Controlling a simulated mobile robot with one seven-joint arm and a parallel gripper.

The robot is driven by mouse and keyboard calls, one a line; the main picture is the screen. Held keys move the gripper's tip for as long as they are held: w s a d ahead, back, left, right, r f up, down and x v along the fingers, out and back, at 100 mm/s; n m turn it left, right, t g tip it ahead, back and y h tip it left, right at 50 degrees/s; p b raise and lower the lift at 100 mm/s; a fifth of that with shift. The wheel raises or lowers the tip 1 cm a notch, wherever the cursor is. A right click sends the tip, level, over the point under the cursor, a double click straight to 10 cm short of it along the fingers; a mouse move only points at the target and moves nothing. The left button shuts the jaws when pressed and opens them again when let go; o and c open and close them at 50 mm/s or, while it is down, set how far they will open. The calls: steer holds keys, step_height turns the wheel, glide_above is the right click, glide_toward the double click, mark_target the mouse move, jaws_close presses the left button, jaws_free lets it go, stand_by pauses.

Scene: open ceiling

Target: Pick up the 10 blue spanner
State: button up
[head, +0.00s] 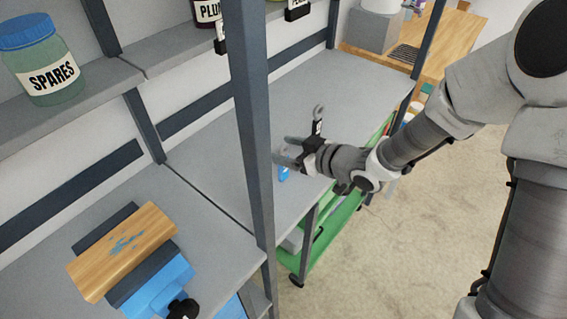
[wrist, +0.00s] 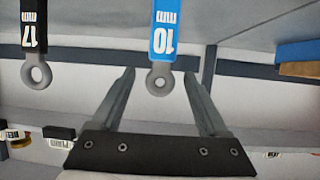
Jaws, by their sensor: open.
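The 10 blue spanner (wrist: 165,35) shows at the top middle of the wrist view, with a blue handle marked "10 mm" and a grey ring end. Its ring lies between the two fingers of my gripper (wrist: 161,76) in that picture; no finger visibly touches it. The handle runs out of the top edge. In the head view, my gripper (head: 279,152) is over the grey worktop, and a small blue part of the spanner (head: 283,173) shows just below it; the rest is hidden. My gripper is open and empty.
A black spanner marked "17 mm" (wrist: 34,30) is left of the blue one in the wrist view. A dark post (head: 252,130) stands left of my gripper in the head view. A blue vise (head: 155,285) with a wooden block (head: 122,250) is at lower left.

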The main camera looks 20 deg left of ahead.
jaws_close()
stand_by(0.4)
